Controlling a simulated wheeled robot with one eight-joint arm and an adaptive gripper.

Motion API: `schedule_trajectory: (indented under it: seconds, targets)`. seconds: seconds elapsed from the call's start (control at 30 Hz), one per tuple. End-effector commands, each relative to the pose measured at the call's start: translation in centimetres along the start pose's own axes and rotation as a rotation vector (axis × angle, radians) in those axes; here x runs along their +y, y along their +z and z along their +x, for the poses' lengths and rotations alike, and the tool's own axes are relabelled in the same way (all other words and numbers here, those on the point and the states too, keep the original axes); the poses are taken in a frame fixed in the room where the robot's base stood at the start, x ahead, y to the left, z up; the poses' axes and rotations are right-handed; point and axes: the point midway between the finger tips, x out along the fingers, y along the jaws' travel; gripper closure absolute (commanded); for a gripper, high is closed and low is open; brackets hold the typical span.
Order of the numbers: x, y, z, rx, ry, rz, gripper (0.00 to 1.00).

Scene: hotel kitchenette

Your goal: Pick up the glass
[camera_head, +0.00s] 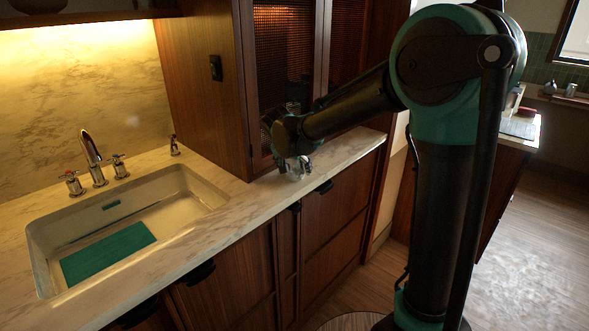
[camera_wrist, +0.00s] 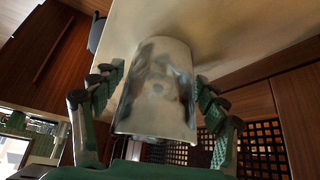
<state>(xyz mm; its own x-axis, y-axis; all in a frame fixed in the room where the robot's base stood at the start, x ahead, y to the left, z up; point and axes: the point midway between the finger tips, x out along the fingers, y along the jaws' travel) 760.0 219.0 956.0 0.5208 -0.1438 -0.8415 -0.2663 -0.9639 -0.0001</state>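The glass (camera_wrist: 157,90) is a clear, greyish tumbler in the middle of the wrist view, between the two fingers of my gripper (camera_wrist: 160,88). One finger is on each side of it, with a narrow gap showing at the left finger; the right finger is very close, and I cannot tell whether it touches. In the head view my gripper (camera_head: 293,167) is low over the counter at the cabinet's front corner. The glass (camera_head: 295,175) is small and partly hidden by the fingers there. I cannot tell clearly whether its base rests on the counter.
The marble counter (camera_head: 215,240) runs from the sink (camera_head: 190,187) to the right. A tall wooden cabinet (camera_head: 205,85) with mesh doors stands right behind my gripper. A faucet (camera_head: 92,160) is at the left. Counter between sink and gripper is clear.

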Motion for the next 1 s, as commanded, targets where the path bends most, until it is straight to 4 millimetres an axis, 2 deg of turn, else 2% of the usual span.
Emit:
schedule_trajectory:
  seconds: [0.03, 0.37, 0.77, 0.87, 1.0]
  targets:
    - [0.0, 0.0, 0.0, 0.0, 0.0, 0.0, 0.37]
    - [0.0, 0.0, 0.0, 0.0, 0.0, 0.0, 0.78]
    - [0.0, -0.4, -0.6, 0.0, 0.0, 0.0, 0.79]
    - [0.0, -0.9, -1.4, 0.0, 0.0, 0.0, 0.79]
    - [0.0, -2.3, -3.7, 0.0, 0.0, 0.0, 0.79]
